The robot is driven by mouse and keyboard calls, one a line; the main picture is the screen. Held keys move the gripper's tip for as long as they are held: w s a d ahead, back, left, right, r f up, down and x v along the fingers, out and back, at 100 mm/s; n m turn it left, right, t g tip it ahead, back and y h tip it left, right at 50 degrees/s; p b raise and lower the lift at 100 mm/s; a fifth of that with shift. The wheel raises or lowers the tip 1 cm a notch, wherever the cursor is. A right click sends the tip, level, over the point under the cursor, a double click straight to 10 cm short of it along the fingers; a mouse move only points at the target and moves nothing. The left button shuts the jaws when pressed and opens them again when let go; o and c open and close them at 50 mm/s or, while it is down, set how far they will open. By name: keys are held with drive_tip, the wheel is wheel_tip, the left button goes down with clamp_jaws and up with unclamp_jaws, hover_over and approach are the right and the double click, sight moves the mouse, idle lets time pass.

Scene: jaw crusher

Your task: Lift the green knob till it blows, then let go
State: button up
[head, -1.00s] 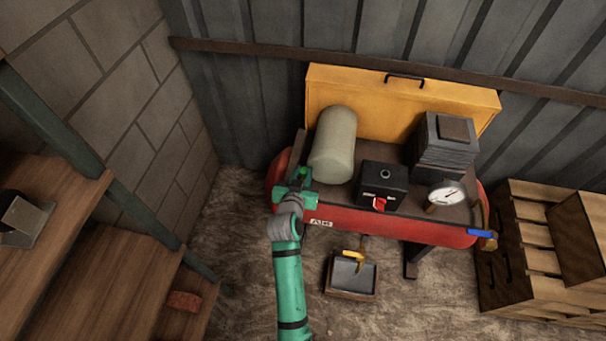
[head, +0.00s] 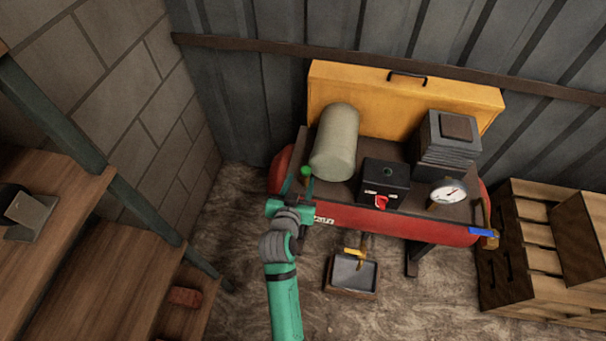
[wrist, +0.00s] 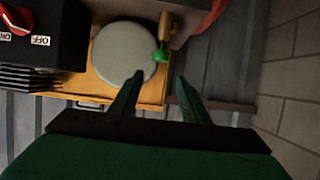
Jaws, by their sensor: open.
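The green knob (head: 306,171) sits at the left end of the red air compressor (head: 345,222), beside the beige cylinder (head: 335,140). In the wrist view the green knob (wrist: 161,55) tops a brass stem, ahead of my fingers and between their lines. My gripper (head: 298,184) is at the compressor's left end, just in front of the knob. In the wrist view my gripper (wrist: 157,80) has its two green fingers apart with nothing between them. The knob appears clear of both fingers.
A black switch box (head: 384,185) with a red lever and a pressure gauge (head: 447,194) stand right of the cylinder. A tray (head: 352,276) lies on the floor below. Wooden shelves (head: 90,255) are at left, crates (head: 535,250) at right.

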drive_tip(key=v, duration=0.3)
drive_tip(key=shift+s+r, duration=0.15)
drive_tip(key=shift+s, duration=0.1)
idle(0.4)
drive_tip(key=s+f+n+y, duration=0.1)
drive_tip(key=s+f, duration=0.2)
drive_tip(key=s, duration=0.5)
drive_tip(key=s+f+n+y, duration=0.1)
drive_tip(key=s+f, duration=0.1)
drive_tip(key=s, duration=0.7)
drive_tip(key=s+d+r+t, duration=0.1)
drive_tip(key=s+r, duration=0.2)
drive_tip(key=s, duration=0.5)
drive_tip(key=s+d+r+t, duration=0.1)
drive_tip(key=s+r, duration=0.3)
drive_tip(key=s, duration=0.5)
drive_tip(key=shift+s+r+y, duration=0.2)
drive_tip(key=shift+y, duration=0.1)
drive_tip(key=shift+c, duration=1.4)
